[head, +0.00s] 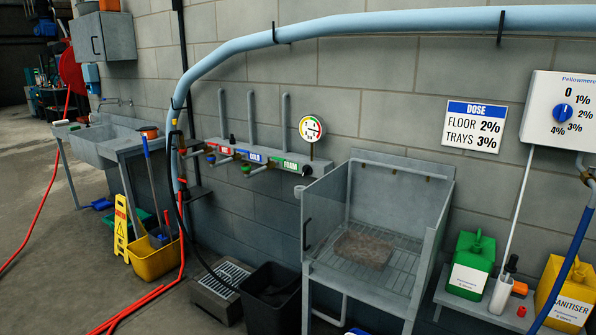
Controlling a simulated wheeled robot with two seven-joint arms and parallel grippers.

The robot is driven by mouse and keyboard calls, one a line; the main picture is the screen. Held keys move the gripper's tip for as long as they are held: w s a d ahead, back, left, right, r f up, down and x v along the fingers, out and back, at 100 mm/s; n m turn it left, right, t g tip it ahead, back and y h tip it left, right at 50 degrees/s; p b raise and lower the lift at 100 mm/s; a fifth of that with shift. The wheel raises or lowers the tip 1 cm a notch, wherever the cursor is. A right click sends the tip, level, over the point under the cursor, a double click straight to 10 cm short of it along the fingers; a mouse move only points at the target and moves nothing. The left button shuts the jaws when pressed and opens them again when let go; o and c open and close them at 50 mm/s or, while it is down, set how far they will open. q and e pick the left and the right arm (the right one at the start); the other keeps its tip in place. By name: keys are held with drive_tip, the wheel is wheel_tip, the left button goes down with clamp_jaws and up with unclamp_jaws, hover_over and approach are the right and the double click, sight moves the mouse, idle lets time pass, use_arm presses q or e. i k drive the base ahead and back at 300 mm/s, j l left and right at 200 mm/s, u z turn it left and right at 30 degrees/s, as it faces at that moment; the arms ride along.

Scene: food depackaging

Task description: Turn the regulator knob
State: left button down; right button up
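A grey pipe manifold on the block wall carries a round pressure gauge (312,128) with coloured bands. A small black knob (306,171) sits at the manifold's right end, below the gauge. The manifold has red, blue and green labels reading hot, cold and foam (290,164), with small valve handles beneath. On the right, a white dosing panel (548,88) has a blue dial (563,113) among marks from 0 to 4%. I cannot tell from its look alone which one is called the regulator knob. Neither of my grippers is in view.
An open metal wash cabinet (433,247) with a brown slab on its rack stands right of the manifold. A black bin (270,291) and floor grate are below. Green (472,264) and yellow jugs (565,285) stand right. A red hose crosses the floor left.

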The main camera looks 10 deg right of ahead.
sight(307, 170)
drive_tip(key=i+j+z, duration=0.1)
drive_tip(key=i+j, duration=0.25)
drive_tip(key=i+j+z, duration=0.15)
drive_tip(key=i+j, duration=0.25)
drive_tip(key=j, duration=0.2)
drive_tip(key=i+j+z, duration=0.1)
drive_tip(key=i+j, duration=0.2)
drive_tip(key=j, duration=0.2)
